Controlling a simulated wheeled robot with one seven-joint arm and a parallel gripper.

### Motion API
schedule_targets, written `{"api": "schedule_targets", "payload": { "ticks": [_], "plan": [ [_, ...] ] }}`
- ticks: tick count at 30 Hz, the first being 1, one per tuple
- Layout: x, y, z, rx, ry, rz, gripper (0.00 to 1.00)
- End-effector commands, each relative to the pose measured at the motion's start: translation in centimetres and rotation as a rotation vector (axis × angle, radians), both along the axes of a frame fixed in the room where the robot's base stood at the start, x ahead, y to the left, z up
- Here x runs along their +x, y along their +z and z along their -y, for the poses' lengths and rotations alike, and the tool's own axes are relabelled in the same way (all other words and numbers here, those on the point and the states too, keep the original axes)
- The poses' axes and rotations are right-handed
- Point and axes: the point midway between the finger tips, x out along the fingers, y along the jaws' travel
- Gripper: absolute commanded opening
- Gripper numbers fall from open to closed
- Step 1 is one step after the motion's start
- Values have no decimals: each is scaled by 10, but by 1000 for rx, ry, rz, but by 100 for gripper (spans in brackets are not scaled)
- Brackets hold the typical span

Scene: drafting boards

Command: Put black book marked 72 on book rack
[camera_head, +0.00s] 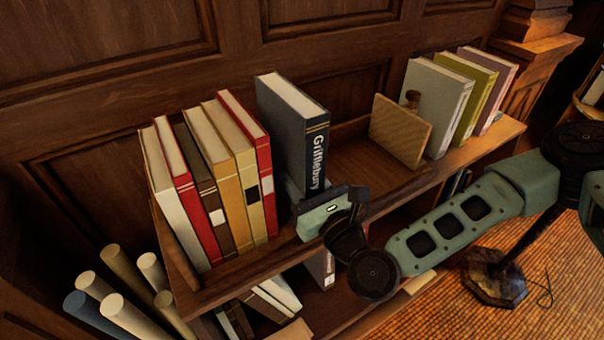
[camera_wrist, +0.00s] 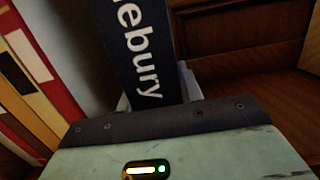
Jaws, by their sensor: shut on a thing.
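A dark navy-black book (camera_head: 293,125) stands upright on or just above the rack, its spine lettered "Grifflebury". The same spine fills the middle of the wrist view (camera_wrist: 142,45). No 72 is readable on it. My gripper (camera_head: 308,196) is shut on the lower part of this book, with a pale finger on each side in the wrist view (camera_wrist: 157,98). The book's bottom edge is hidden behind my gripper, so I cannot tell whether it touches the shelf. The wooden book rack (camera_head: 215,286) runs along the panelled wall.
Left of the held book, a row of several books ends in a red one (camera_head: 249,165). To the right are bare shelf, a wooden bookend (camera_head: 399,130) with a knob, and grey, green and mauve books. Rolled papers (camera_head: 125,315) stand at lower left. More books lie below.

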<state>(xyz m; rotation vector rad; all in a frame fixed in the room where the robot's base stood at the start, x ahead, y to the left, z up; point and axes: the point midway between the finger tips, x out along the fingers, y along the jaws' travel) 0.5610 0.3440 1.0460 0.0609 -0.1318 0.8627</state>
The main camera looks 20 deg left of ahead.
Motion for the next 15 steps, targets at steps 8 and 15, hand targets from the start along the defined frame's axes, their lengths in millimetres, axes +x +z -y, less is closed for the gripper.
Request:
{"api": "schedule_targets", "payload": {
  "ticks": [8,15],
  "plan": [
    [0,-2,0,0,0,0,58],
    [0,-2,0,0,0,0,58]
  ]
}}
